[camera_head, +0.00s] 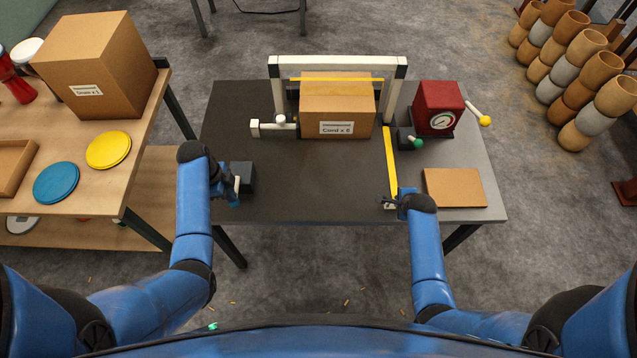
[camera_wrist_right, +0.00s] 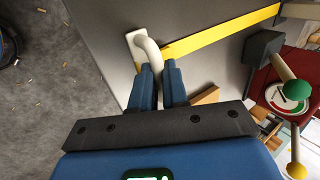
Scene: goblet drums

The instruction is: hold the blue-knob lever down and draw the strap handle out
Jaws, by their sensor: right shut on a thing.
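My left gripper (camera_head: 231,193) is at the dark lever block (camera_head: 244,172) on the table's left front. A short white lever (camera_head: 238,184) shows beside it. A bit of blue shows at the lever's end, but gripper and knob overlap there, so their contact is unclear. My right gripper (camera_head: 391,203) is at the table's front edge, at the near end of the yellow strap (camera_head: 390,165). In the right wrist view my right gripper (camera_wrist_right: 160,80) has its fingers around the white strap handle (camera_wrist_right: 150,48). The strap runs away from it across the table.
A white frame (camera_head: 335,61) stands over a carton (camera_head: 337,108), with a yellow band across it. A green-knob lever (camera_head: 415,143), a red gauge box (camera_head: 438,107) with a yellow-knob lever (camera_head: 478,115) and a flat brown board (camera_head: 453,187) are on the right. The table's middle front is clear.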

